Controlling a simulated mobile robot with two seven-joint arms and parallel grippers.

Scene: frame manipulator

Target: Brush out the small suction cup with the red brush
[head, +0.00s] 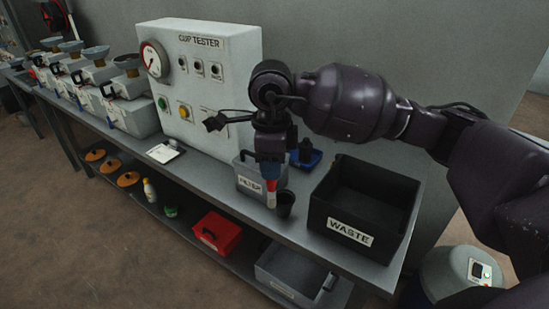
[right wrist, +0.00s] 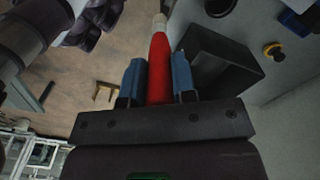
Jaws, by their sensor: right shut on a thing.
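My right gripper (head: 270,160) points down over the bench. Its blue fingers (right wrist: 158,64) are shut on the red brush (head: 271,187). The brush hangs nearly upright, its pale tip low beside a small dark cup (head: 286,203), which appears to be the small suction cup. The cup stands on the bench front, just right of the tip. I cannot tell whether the tip touches it. In the right wrist view the red brush (right wrist: 159,65) runs out between the fingers to its pale tip. My left gripper does not show in the head view.
A grey FILTER box (head: 249,180) stands just left of the brush, and a black WASTE bin (head: 349,233) stands to the right. A blue item (head: 305,157) lies behind. The CUP TESTER (head: 222,60) stands at the back left. A red box (head: 216,232) is on the lower shelf.

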